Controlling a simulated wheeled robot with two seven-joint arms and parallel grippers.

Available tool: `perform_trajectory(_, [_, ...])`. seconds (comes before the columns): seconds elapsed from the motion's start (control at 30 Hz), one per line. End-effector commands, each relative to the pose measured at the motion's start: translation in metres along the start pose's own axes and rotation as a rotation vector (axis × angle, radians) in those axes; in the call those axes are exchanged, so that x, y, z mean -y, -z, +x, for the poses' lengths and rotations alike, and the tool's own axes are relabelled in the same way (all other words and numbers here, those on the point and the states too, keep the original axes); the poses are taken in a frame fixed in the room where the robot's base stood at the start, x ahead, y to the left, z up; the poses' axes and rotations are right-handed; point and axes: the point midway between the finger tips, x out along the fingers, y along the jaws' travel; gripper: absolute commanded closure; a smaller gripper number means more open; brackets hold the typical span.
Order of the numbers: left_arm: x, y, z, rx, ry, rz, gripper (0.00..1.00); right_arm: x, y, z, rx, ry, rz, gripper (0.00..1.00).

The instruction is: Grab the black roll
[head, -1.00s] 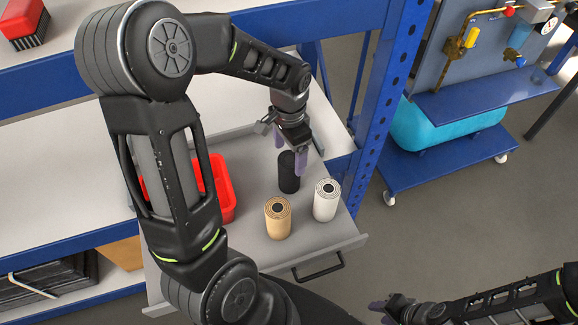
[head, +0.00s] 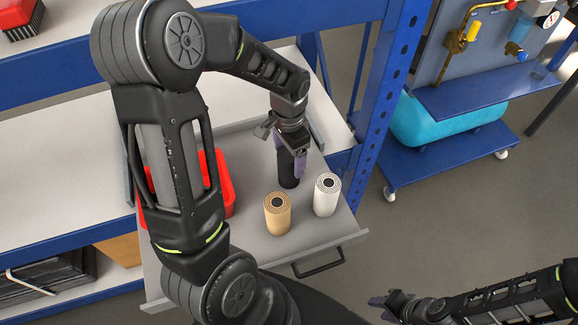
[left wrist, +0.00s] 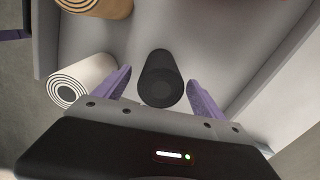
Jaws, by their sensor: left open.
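The black roll (head: 288,173) stands upright in the open grey drawer, its upper part covered by my left gripper in the head view. In the left wrist view, the black roll (left wrist: 160,79) lies between the two purple fingers. My left gripper (head: 291,158) is open around the top of the roll, with a gap visible on each side in the left wrist view (left wrist: 158,92). My right gripper (head: 385,308) is at the lower right of the head view, away from the drawer; whether it is open or shut is unclear.
A tan roll (head: 277,215) and a white roll (head: 326,196) stand close to the black roll in the drawer (head: 255,250). A red bin (head: 226,187) is at the drawer's left, partly behind my arm. A blue perforated post (head: 389,90) rises at the right.

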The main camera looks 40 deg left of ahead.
Motion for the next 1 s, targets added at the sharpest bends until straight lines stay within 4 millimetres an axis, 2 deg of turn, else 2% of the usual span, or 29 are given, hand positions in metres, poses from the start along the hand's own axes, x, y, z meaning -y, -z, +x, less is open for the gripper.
perform_trajectory(0.27, [0.0, 0.0, 0.005, 0.001, -0.001, 0.0, 0.2, 0.0, 0.0, -0.001, 0.0, 0.0, 0.0, 0.64])
perform_trajectory(0.6, [0.001, -0.001, 0.049, 0.001, -0.002, 0.0, 0.2, 0.001, 0.0, -0.002, 0.0, 0.0, 0.0, 0.64])
perform_trajectory(1.0, [0.001, 0.0, 0.051, -0.001, -0.001, 0.0, 0.2, 0.001, 0.0, -0.002, 0.0, 0.0, 0.0, 0.64])
